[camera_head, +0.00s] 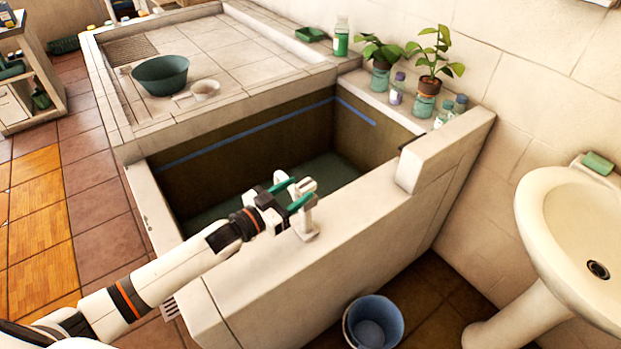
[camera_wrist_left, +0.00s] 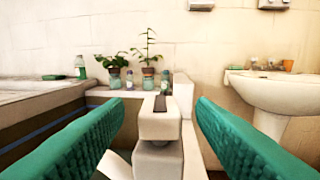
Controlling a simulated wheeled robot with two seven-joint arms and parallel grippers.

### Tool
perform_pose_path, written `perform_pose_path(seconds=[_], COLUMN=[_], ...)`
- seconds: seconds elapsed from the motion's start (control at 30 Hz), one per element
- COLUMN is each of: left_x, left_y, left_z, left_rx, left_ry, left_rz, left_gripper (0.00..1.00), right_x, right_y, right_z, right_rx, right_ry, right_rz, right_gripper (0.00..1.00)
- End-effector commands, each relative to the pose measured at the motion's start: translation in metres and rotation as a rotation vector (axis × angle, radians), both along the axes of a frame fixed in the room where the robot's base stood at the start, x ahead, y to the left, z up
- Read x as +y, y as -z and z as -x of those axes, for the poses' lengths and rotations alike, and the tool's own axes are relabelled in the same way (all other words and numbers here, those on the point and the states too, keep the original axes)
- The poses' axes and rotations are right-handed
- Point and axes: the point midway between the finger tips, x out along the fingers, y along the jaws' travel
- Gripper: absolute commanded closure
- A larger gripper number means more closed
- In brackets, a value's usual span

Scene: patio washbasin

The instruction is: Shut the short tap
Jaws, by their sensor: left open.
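The short tap (camera_head: 306,222) is white and stands upright on the near rim of the sunken basin. Its blocky white top (camera_wrist_left: 158,124) fills the middle of the left wrist view. My left gripper (camera_head: 301,189) is open, with its two green fingers on either side of the tap's upper part. In the left wrist view a gap shows between each finger and the tap, and the fingers look apart from it. The tap's far side and its outlet are hidden. My right gripper is not in view.
The basin rim (camera_head: 262,262) runs beside the tap, and a raised white block (camera_head: 411,170) stands farther along it. A blue bucket (camera_head: 373,322) is on the floor below. A white washbasin (camera_head: 560,215) stands at right. Potted plants (camera_head: 427,85) and bottles line the back ledge.

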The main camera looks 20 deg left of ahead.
Motion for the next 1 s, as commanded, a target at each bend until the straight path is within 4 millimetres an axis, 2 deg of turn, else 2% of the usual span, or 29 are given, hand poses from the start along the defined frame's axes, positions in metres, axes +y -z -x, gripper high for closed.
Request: perform_pose_path(seconds=[0.1,0.3,0.7,0.9,1.0], left_x=[-0.012,-0.025,-0.029,-0.029,-0.029], left_y=[-0.002,0.000,0.000,0.000,0.000], left_z=[-0.021,-0.042,-0.047,-0.047,-0.047], left_rx=[-0.003,-0.001,0.001,0.000,0.000], left_ry=[-0.001,0.000,0.000,0.000,0.000], left_rz=[0.002,-0.001,-0.001,0.000,0.000], left_gripper=[0.49,0.49,0.49,0.82,0.94], right_x=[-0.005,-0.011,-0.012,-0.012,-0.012], right_y=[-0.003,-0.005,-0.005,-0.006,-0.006], right_z=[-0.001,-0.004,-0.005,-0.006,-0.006], right_rx=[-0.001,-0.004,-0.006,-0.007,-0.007], right_ry=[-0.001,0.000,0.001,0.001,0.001], right_rz=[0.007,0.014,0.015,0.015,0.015], right_gripper=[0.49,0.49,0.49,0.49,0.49])
